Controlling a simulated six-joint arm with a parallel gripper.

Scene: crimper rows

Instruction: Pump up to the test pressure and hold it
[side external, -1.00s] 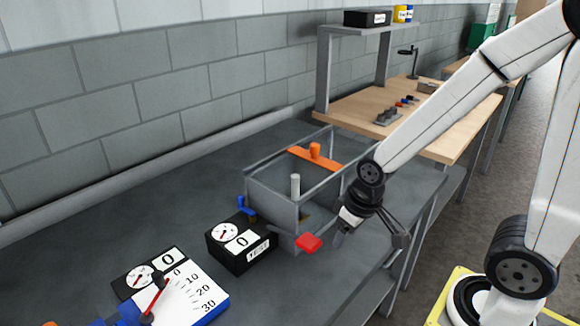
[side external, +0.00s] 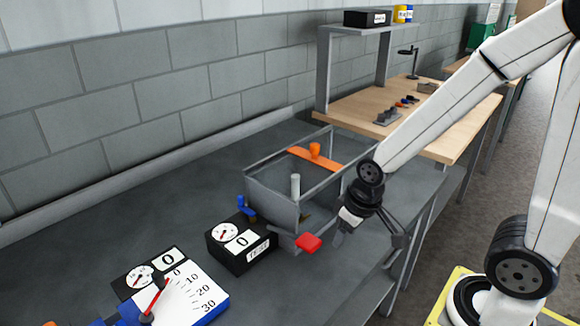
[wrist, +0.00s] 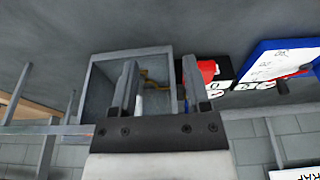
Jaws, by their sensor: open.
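A grey open tank (side external: 272,205) stands on the dark bench, with a pale upright post (side external: 295,186) inside and an orange bar (side external: 318,160) across its top. A red handle (side external: 309,242) sticks out at its near side. A black gauge box (side external: 240,246) beside it shows 0 on its display. My gripper (side external: 342,228) is open and empty, just right of the red handle in the side view. In the wrist view the jaws (wrist: 160,78) spread over the tank (wrist: 165,58). The red handle (wrist: 207,70) lies outside the right finger, not between the jaws.
A blue lever (side external: 246,208) stands behind the gauge box. Front left are another gauge reading 0 (side external: 168,260) and a blue-edged board (side external: 195,300) marked 0 to 30 with a red pointer. A wooden table (side external: 440,134) stands behind.

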